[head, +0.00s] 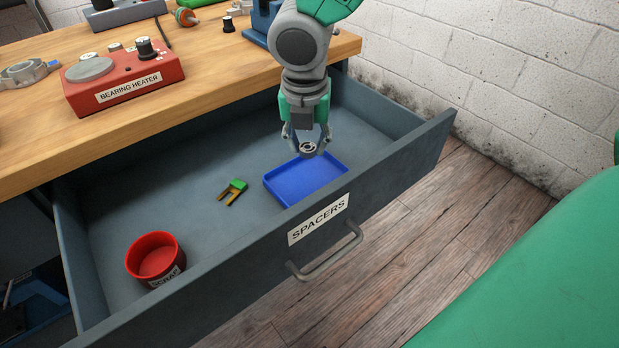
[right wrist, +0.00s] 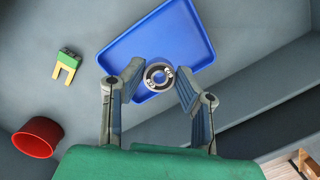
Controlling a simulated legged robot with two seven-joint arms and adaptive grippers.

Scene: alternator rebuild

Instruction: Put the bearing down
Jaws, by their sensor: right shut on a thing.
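The bearing (head: 308,147) is a small metal ring held between the fingertips of my right gripper (head: 307,143). In the right wrist view the bearing (right wrist: 158,76) sits between the two fingers of the right gripper (right wrist: 157,82), which is shut on it. Behind it in that view is the blue tray (right wrist: 196,25). In the head view the blue tray (head: 305,180) lies empty on the drawer floor, and the bearing shows over its back edge. The height of the bearing above the tray is hard to tell. My left gripper is not in view.
The open drawer (head: 400,180) is labelled SPACERS. In it are a red SCRAP cup (head: 155,258) and a green-and-yellow piece (head: 234,189). The drawer walls stand around the tray. A red bearing heater (head: 122,83) stands on the wooden bench (head: 200,90) above. The drawer floor between is free.

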